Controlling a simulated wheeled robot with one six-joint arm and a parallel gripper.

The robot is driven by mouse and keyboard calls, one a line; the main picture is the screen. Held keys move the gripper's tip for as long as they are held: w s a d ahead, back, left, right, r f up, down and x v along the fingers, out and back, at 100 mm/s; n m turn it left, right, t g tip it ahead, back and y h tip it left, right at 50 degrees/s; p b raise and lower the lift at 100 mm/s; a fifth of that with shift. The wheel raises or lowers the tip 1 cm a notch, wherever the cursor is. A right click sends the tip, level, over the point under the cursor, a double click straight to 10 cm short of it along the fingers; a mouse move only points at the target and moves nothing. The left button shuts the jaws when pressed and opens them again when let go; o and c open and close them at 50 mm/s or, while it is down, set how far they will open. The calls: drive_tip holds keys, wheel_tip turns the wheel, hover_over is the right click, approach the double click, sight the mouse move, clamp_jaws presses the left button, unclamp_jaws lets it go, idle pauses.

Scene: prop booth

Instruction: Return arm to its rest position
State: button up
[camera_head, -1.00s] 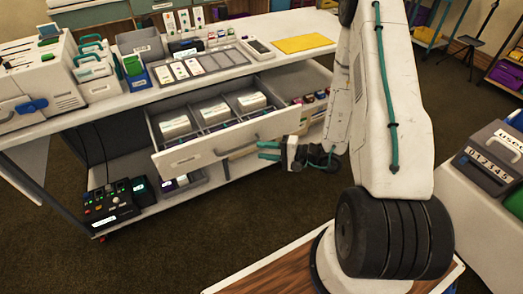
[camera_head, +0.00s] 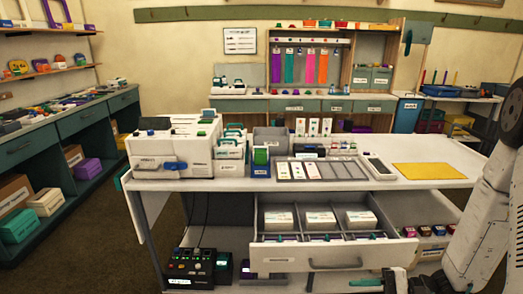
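My gripper (camera_head: 362,287) is at the bottom edge of the head view, just below the front of the open drawer (camera_head: 290,262). Its teal fingers point left and stand apart with nothing seen between them; the lower part is cut off by the frame. My white arm rises along the right edge, and much of it is out of view. I cannot tell whether the gripper touches the drawer.
The drawer is pulled out from the white bench (camera_head: 420,184) and holds several white boxes (camera_head: 320,218). A white machine (camera_head: 172,150) and a yellow sheet (camera_head: 428,170) are on top. A black control box (camera_head: 192,268) sits on the lower shelf.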

drive_tip(key=s+d+r+n+h, duration=0.1)
drive_tip(key=s+r+n+h, duration=0.4)
drive_tip(key=r, duration=0.8)
drive_tip(key=s+d+r+n+g+h, duration=0.1)
drive_tip(key=s+r+n+h, duration=0.4)
drive_tip(key=s+r+h, duration=0.5)
wheel_tip(320, 180, up, 3)
drive_tip(key=shift+s+r+h, duration=0.15)
drive_tip(key=shift+s+h, duration=0.15)
drive_tip(key=shift+s, duration=0.15)
